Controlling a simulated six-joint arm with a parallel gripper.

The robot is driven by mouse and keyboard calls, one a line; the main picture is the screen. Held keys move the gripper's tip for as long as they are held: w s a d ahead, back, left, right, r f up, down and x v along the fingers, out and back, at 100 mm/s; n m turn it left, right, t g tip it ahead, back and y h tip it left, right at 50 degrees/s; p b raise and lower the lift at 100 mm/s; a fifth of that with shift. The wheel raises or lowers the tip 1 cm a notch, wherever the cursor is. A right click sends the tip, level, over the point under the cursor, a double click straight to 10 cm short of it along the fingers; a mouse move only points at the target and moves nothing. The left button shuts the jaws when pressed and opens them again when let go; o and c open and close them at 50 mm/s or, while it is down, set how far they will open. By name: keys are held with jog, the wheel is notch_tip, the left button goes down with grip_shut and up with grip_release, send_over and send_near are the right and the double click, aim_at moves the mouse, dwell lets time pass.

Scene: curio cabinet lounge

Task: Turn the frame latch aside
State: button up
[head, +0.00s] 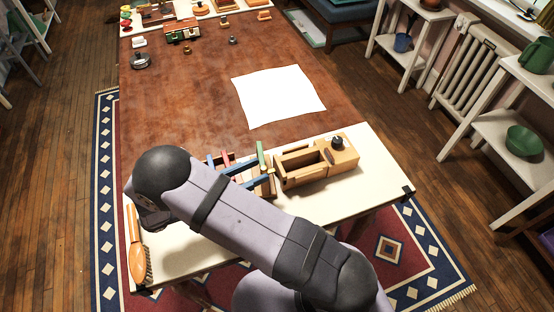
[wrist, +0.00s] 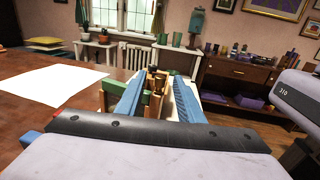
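My gripper (head: 263,169) has two blue fingers. In the wrist view the gripper (wrist: 158,78) is open, its fingers apart and pointing at a wooden box. The wooden box (head: 288,181) stands on the pale front strip of the table, with an open compartment and a block with a dark knob (head: 338,142) at its right end. Left of it, partly behind my arm, is a wooden frame (head: 265,188) with a green bar (head: 261,154) and a red bar (head: 225,158). The green bar shows beside the left finger in the wrist view (wrist: 139,97). I cannot make out the latch itself.
A white sheet (head: 278,95) lies on the brown tabletop (head: 180,110), which is mostly clear. A brush (head: 137,255) lies at the front left corner. Small objects, including a dark round one (head: 141,61), stand at the far end.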

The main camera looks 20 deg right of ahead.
aim_at(272, 169)
jog(key=d, duration=0.2)
jog(key=d+p, duration=0.1)
jog(key=d, duration=0.1)
jog(key=d+p, duration=0.1)
jog(key=d, duration=0.1)
jog(key=shift+w+r, duration=0.1)
jog(key=shift+w, duration=0.3)
jog(key=shift+w+d+p, duration=0.1)
jog(key=shift+d+p, duration=0.25)
jog(key=shift+d, duration=0.3)
grip_shut()
